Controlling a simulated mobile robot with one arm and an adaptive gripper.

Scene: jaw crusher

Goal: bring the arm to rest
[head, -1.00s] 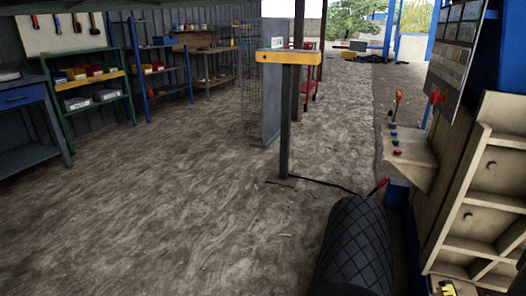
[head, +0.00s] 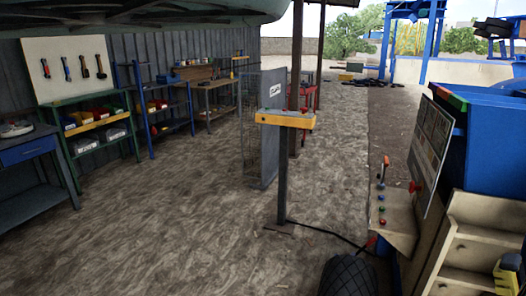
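No part that I can make out as my gripper or arm shows in the head view. Whether the gripper is open or shut is not visible. A control panel (head: 391,222) stands at the right, with a lever (head: 384,166) and several coloured buttons on its sloped face. A red knob (head: 413,186) shows beside an upright board (head: 432,150) with small pictures or text.
A yellow-topped post (head: 284,180) stands mid-floor, with a grey mesh-sided panel (head: 271,130) behind it. A dark round ribbed thing (head: 348,276) is low in front. A tan shelf unit (head: 470,247) is at right, bin racks (head: 97,128) at left. The left floor is clear.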

